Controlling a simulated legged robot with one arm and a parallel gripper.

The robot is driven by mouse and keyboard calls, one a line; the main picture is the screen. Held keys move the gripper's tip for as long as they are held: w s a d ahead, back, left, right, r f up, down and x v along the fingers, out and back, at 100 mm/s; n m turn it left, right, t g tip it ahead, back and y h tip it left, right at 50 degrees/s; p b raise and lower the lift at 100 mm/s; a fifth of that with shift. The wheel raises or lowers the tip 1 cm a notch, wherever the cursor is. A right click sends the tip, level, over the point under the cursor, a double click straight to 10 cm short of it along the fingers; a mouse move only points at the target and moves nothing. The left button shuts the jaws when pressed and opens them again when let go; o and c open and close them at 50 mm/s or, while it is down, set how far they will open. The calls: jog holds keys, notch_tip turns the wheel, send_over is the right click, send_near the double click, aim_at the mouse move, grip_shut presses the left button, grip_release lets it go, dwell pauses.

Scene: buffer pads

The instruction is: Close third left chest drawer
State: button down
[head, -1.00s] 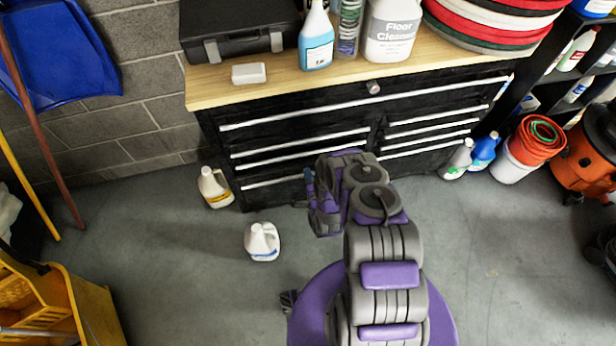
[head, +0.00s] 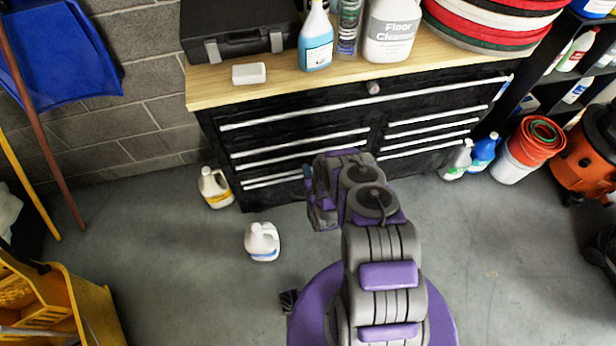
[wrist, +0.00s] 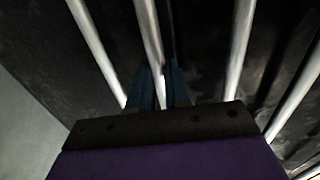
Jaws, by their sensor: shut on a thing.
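The black chest (head: 222,140) stands against the wall, with long silver handles across its left and right drawer columns. My gripper (head: 307,174) is at the lower left drawers in the head view, and my arm hides part of their right ends. In the wrist view my gripper's blue fingers (wrist: 162,88) are shut on a silver drawer handle (wrist: 148,30), the second bar from the left. Another handle (wrist: 92,45) lies left of it and more lie to the right. My arm and the steep view hide whether the held drawer is flush.
A white jug (head: 262,242) stands on the floor left of my arm, and another jug (head: 215,187) stands by the chest's left corner. A yellow bucket (head: 85,305) is at the lower left. Bottles and an orange vacuum (head: 590,160) are at the right.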

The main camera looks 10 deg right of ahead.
jog(key=shift+w, duration=1.1)
jog(key=c, duration=1.3)
grip_release()
jog(key=shift+w+d+f, duration=0.1)
jog(key=shift+w+f, duration=0.05)
jog(key=shift+f, duration=0.05)
jog(key=shift+o, duration=1.1)
jog(key=shift+r, duration=0.1)
